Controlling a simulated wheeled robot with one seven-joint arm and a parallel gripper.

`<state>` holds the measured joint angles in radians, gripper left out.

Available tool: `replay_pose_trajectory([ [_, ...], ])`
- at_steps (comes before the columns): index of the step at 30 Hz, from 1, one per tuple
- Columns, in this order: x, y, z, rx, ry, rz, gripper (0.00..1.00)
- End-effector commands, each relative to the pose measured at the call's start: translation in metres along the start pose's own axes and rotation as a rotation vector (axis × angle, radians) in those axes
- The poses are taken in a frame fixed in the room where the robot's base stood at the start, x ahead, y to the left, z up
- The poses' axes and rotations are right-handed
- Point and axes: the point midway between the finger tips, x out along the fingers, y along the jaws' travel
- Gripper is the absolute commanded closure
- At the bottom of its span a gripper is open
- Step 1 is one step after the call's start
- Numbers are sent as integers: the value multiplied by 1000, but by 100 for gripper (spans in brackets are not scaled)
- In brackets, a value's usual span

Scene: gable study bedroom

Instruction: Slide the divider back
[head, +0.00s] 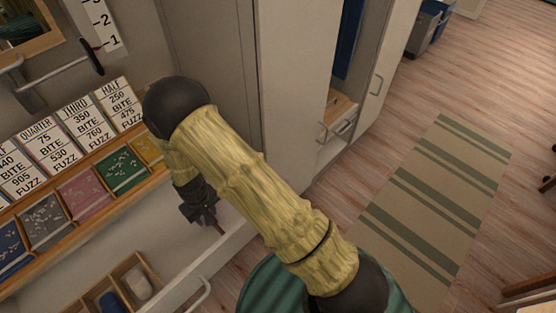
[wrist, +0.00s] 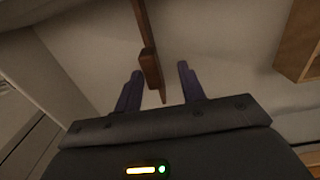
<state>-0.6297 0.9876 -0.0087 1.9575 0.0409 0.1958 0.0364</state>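A thin brown wooden divider (wrist: 150,68) shows in the wrist view, reaching from the top edge down between my fingers. My gripper (wrist: 160,79) is open, with one finger on either side of the divider. The left finger is close to it; a clear gap shows on the right. I cannot tell whether the left finger touches it. In the head view my gripper (head: 208,215) points down into an open pale drawer (head: 218,255). Only a small brown bit by the fingertips shows there; my arm hides much of that drawer corner.
A wooden compartment tray (head: 90,298) with a blue and a white item lies in the drawer. A wooden rack (head: 115,205) of coloured packets stands above it on the left. A tall cabinet (head: 290,60) rises behind my arm. A striped rug (head: 430,210) lies at right.

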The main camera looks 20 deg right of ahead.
Motion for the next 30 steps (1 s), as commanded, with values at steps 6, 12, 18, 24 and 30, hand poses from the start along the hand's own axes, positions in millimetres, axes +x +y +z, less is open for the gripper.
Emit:
replay_pose_trajectory([
  [6,-27,1,-1,0,3,0,60],
  [12,-58,0,0,-2,3,1,60],
  [18,-90,0,-1,-2,4,1,60],
  [24,-123,0,0,-2,3,0,60],
  [30,-155,0,0,-1,4,0,60],
])
